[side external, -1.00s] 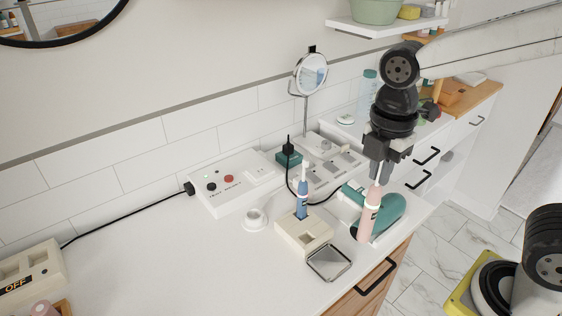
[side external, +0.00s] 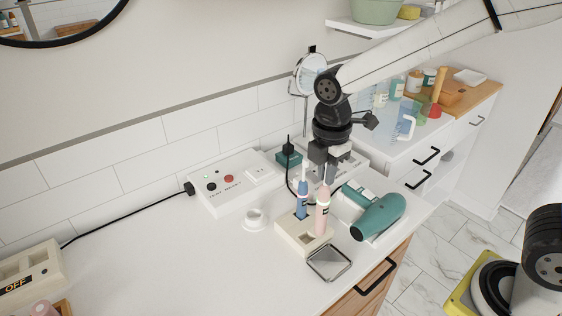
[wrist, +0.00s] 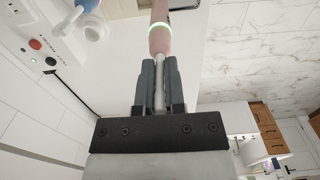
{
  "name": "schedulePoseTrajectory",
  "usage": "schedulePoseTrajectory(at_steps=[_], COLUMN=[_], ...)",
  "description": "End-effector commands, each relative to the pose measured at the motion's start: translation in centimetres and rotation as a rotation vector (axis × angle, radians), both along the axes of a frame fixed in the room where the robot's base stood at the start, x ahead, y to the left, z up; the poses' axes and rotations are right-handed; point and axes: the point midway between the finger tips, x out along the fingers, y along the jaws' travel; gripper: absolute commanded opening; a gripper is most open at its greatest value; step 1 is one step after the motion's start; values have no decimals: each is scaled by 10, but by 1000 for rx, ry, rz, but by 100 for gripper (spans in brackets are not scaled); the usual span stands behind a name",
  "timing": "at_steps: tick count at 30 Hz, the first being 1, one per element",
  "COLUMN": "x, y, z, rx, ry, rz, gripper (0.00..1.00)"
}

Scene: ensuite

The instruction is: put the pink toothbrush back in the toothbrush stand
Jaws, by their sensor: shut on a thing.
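The pink toothbrush (side external: 322,213) is upright in my gripper (side external: 326,178), which is shut on its thin white neck. In the side external view its lower end is at the right part of the cream toothbrush stand (side external: 289,236); I cannot tell whether it is inside a hole or just in front of or above it. The blue toothbrush (side external: 302,200) stands upright in the stand, just left of the pink one. In the wrist view the pink toothbrush (wrist: 160,38) extends from between my fingers (wrist: 159,85), with a lit green ring on its handle.
A teal hair dryer (side external: 378,218) lies right of the stand. A small metal-rimmed tray (side external: 329,263) sits in front. A white cup-like holder (side external: 255,219) and a white switch box (side external: 227,186) are to the left.

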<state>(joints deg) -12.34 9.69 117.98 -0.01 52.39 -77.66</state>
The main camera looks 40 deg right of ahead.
Motion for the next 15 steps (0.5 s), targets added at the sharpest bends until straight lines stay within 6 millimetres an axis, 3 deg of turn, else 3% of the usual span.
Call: schedulePoseTrajectory(at_steps=[6, 15], x=[18, 28], y=[3, 5], z=[-22, -33], rx=[0, 1], ry=[0, -3], rz=[0, 0], gripper=[0, 0])
